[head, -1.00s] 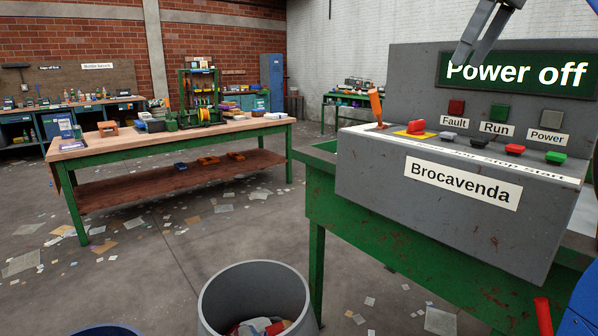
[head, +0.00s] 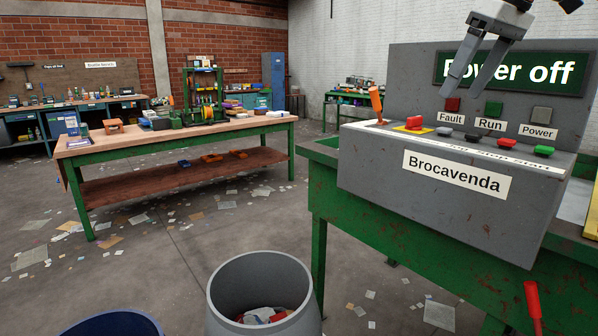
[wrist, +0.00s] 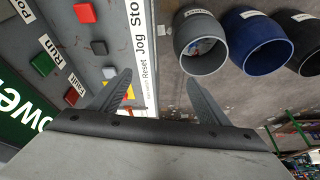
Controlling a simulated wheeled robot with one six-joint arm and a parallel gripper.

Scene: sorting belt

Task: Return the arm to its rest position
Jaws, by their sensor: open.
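My gripper (head: 465,86) is at the top right of the head view, in front of the "Power off" display (head: 560,72) and partly covering its first letters. In the wrist view its two fingers (wrist: 160,78) are spread apart with nothing between them. The grey Brocavenda control panel (head: 380,172) stands below it, with an orange lever (head: 376,103), a red switch on a yellow plate (head: 414,123) and several buttons. The fingers look apart from the panel. The rest of my arm is mostly out of view.
A grey bin (head: 215,310) with scraps inside stands at the front, beside a blue bin (head: 110,325). The wrist view also shows a dark bin (wrist: 305,45). A wooden-topped workbench (head: 235,127) is at the left. Papers litter the open floor.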

